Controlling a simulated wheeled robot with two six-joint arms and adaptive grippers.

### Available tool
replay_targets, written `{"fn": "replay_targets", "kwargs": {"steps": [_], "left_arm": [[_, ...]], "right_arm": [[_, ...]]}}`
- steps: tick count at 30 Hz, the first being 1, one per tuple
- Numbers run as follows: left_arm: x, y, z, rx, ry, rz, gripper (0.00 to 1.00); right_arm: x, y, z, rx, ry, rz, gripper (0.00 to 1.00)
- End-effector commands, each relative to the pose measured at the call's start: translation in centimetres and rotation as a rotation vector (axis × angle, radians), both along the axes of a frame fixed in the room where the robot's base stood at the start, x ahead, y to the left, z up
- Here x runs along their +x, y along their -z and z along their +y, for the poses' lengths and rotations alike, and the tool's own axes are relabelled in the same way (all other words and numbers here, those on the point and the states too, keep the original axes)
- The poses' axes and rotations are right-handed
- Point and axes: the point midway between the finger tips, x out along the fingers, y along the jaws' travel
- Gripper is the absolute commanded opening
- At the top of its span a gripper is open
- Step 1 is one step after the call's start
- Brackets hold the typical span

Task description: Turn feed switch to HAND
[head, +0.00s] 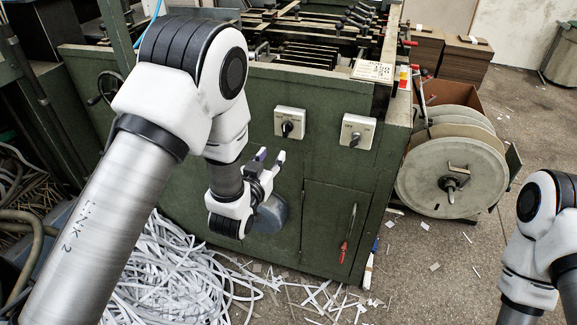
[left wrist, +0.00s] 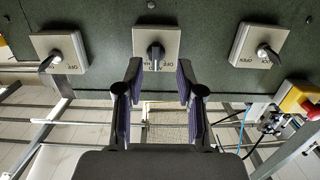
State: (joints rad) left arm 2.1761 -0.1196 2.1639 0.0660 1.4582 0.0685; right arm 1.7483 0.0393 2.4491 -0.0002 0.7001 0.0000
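Two square light switch plates sit on the green machine front in the head view. The left wrist view shows three: a left switch (left wrist: 60,50), a middle switch (left wrist: 156,48) with an upright dark knob, and a right switch (left wrist: 262,46). OFF lettering shows, but I cannot read which is the feed switch. My left gripper (head: 269,159) is open and empty, its fingers spread just below the middle knob (left wrist: 159,72). My right gripper is out of view.
A yellow box with a red button (left wrist: 302,99) is at the right in the wrist view. A large reel (head: 450,176) stands right of the machine. A pile of paper strips (head: 175,275) lies at lower left. My left arm covers part of the panel.

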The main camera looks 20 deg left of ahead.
Motion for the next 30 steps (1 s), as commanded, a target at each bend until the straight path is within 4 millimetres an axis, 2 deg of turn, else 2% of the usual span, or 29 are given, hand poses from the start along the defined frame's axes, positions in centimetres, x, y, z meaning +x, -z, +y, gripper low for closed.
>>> {"fn": "replay_targets", "kwargs": {"steps": [1, 3, 5, 15, 19, 25, 28, 30], "left_arm": [[0.7, -0.3, -0.3, -0.001, 0.005, -0.058, 0.38], [1.3, -1.7, -0.5, -0.003, 0.009, -0.101, 0.38], [1.9, -2.2, -0.6, -0.003, 0.009, -0.110, 0.38], [7.9, -2.1, -0.7, -0.003, 0.009, -0.103, 0.38], [8.8, -2.1, -0.8, -0.002, 0.008, -0.102, 0.38], [8.8, -2.0, -0.7, -0.002, 0.008, -0.100, 0.38], [8.8, -2.0, -0.7, -0.002, 0.008, -0.100, 0.02], [8.8, -2.0, -0.7, -0.002, 0.008, -0.100, 0.00]], "right_arm": [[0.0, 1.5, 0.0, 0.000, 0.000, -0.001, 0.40], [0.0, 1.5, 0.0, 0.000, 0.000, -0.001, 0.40], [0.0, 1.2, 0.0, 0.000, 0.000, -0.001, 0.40], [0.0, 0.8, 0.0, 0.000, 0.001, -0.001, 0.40], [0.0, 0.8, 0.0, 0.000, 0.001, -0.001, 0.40], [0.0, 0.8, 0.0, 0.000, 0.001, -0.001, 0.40], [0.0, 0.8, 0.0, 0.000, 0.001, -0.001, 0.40], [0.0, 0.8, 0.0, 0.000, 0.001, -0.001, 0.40]]}}
